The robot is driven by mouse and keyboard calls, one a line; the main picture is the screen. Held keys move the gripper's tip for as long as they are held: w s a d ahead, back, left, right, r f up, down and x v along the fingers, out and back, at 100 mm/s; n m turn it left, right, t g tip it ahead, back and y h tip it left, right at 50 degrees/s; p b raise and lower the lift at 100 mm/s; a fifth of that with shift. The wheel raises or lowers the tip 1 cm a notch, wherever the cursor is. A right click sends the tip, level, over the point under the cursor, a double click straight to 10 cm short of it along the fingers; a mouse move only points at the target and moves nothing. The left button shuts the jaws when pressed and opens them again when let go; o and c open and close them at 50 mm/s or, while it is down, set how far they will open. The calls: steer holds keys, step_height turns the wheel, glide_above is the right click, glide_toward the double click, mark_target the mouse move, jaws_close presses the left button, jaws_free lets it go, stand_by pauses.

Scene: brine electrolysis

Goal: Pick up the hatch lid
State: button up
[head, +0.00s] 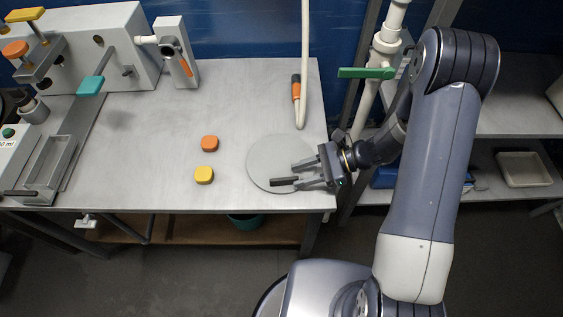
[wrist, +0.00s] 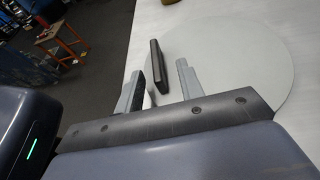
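The hatch lid is a flat, round pale grey disc (head: 265,155) on the right end of the metal table. A dark bar-shaped handle (head: 281,181) shows near its front edge. In the wrist view, the disc (wrist: 240,55) fills the upper right and the handle (wrist: 158,52) stands just ahead of the fingers. My gripper (head: 297,176) is over the right part of the lid, pointing left, with its fingers apart. In the wrist view, my gripper (wrist: 167,72) has empty space between its fingertips, with the handle beyond. I cannot tell whether either finger touches it.
An orange block (head: 209,143) and a yellow block (head: 204,175) lie left of the lid. A white pipe with an orange-banded tool (head: 296,88) stands behind it. A valve with a green handle (head: 366,72) is at the back right. The table's middle is mostly clear.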

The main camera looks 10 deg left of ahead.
mark_target(289, 178)
steer(key=x, duration=0.5)
steer(key=shift+s+a+r+p, duration=0.15)
steer(key=shift+s+p, duration=0.15)
steer(key=shift+p, duration=0.1)
steer(key=shift+c, duration=0.6)
jaws_close()
